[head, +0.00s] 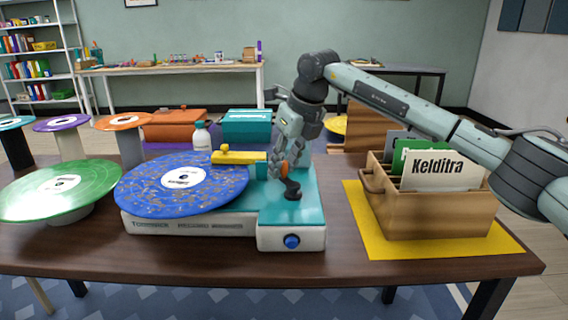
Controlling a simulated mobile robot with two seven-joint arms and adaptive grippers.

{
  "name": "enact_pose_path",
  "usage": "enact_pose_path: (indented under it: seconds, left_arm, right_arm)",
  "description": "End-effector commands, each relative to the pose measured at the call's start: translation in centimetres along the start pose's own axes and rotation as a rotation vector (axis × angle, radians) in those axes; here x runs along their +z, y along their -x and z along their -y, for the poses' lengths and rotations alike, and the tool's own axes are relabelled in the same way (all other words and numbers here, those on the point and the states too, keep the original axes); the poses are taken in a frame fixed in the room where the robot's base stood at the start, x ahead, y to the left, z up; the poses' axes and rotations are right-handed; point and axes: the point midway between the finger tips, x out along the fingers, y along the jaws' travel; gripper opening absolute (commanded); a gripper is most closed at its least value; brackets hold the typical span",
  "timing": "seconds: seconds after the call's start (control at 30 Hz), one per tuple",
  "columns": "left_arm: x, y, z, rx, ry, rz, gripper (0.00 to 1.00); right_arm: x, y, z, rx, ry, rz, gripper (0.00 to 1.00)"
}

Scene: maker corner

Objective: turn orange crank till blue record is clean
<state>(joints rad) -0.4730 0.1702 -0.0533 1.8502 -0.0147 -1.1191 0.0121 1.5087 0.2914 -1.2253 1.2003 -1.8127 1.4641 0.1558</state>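The blue record (163,190) lies flat on the turntable of a white and teal cleaning machine (240,218). Brown specks are spread over its surface around the white label. The orange crank (284,169) has an orange knob on a dark arm and hub on the machine's right part. My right gripper (281,165) points down at the knob, with its fingers around it; they appear closed on it and partly hide it. A yellow brush arm (238,157) reaches over the record's far right edge. My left gripper is out of view.
A green record (60,190) sits on a stand at left, with smaller records on posts behind. A white bottle (201,138) stands behind the machine. A wooden record crate (430,212) stands on a yellow mat (390,246) at right. The front table strip is clear.

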Motion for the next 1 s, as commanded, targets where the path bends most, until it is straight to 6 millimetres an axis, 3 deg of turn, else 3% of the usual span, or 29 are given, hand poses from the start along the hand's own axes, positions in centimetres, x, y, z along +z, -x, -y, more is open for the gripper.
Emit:
enact_pose_path:
  seconds: [0.03,0.2,0.63,1.0]
  left_arm:
    - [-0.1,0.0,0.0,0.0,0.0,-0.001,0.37]
    - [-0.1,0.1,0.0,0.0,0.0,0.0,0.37]
    - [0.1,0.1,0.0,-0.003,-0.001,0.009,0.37]
    - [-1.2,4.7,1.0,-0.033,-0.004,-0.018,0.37]
  right_arm:
    - [0.0,0.0,0.0,0.0,0.0,0.0,0.18]
    - [0.0,0.0,0.0,0.0,0.0,0.0,0.0]
    - [-0.1,0.0,0.2,-0.022,-0.049,0.001,0.0]
    - [-0.4,-0.1,1.2,-0.127,-0.3,0.002,0.0]
